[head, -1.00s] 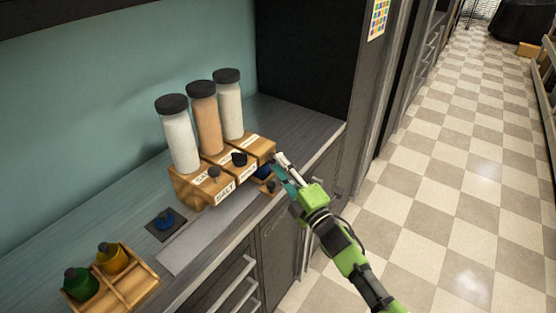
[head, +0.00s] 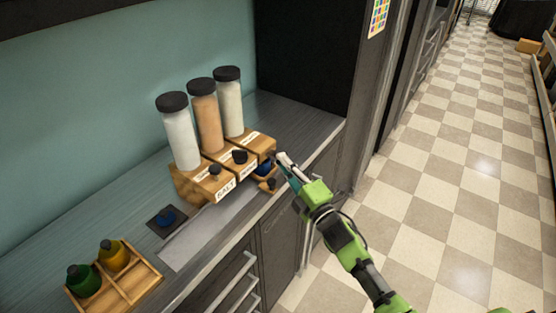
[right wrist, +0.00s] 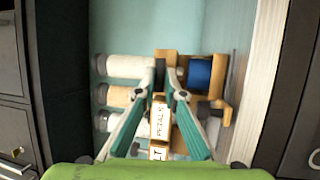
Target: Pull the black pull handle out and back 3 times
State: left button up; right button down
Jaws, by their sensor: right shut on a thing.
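A wooden dispenser (head: 193,188) with three clear-bodied, black-capped tubes stands on the counter. Black pull handles show on its front, one by the SALT label (head: 214,171) and one on the middle block (head: 239,157). My right gripper (head: 279,157) is at the right-hand block, its fingers closed in on a small dark handle (right wrist: 167,78), which shows between the fingertips in the right wrist view. In the head view the fingers hide that handle. A blue cup (head: 264,169) sits under this block, and it also shows in the right wrist view (right wrist: 200,75). My left gripper is not in view.
A dark square pad (head: 166,221) with a blue piece lies on the counter in front of the dispenser. A wooden tray (head: 140,283) holding a green and a yellow bottle is at the lower left. A dark cabinet wall (head: 306,50) rises at the right end of the counter.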

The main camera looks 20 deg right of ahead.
jog(key=shift+s+d, duration=0.4)
jog(key=shift+s, duration=0.05)
jog(key=c, duration=2.1)
grip_release()
jog(key=shift+c, duration=0.2)
jog(key=shift+s+d, duration=0.15)
jog(key=v, duration=1.2)
